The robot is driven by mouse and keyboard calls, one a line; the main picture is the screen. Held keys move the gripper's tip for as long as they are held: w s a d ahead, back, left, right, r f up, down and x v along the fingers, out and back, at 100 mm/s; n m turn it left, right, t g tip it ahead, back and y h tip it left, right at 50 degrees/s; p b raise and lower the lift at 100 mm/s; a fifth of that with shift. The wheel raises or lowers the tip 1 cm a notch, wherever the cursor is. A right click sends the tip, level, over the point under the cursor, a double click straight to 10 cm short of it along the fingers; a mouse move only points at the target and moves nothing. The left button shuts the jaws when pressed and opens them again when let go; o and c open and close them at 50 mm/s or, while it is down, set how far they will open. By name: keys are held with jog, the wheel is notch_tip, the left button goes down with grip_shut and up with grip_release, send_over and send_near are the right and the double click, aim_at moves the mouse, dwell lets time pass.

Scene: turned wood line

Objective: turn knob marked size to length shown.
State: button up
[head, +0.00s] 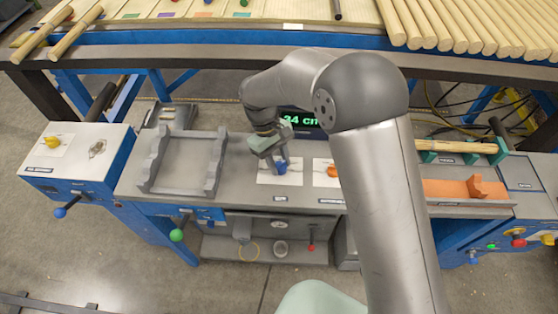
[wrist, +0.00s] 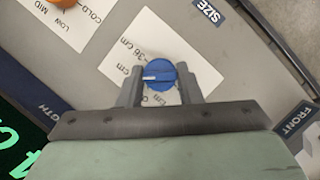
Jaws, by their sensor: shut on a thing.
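The blue knob (wrist: 158,72) sits on a white card (wrist: 150,38) beside the "SIZE" label (wrist: 208,11) in the wrist view. A white line runs across its face, roughly left to right in that view. One card mark reads "36 cm"; the others are partly hidden by my gripper. My gripper (wrist: 160,84) is shut on the knob, one finger on each side. In the head view, the knob (head: 281,167) shows just below my gripper (head: 276,158). The display (head: 302,121) reads "34 cm" in green, partly behind my arm.
An orange knob (head: 332,171) on another white card stands right of the blue knob. A grey cradle (head: 183,162) lies to the left. A yellow knob (head: 53,141) is on the far-left box. Wooden rods (head: 470,22) lie on the rear table.

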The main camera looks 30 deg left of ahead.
jog(key=shift+a+r, duration=0.1)
jog(key=o, duration=1)
jog(key=v, duration=1.7)
jog(key=shift+r+b, duration=0.2)
jog(key=shift+b, duration=0.1)
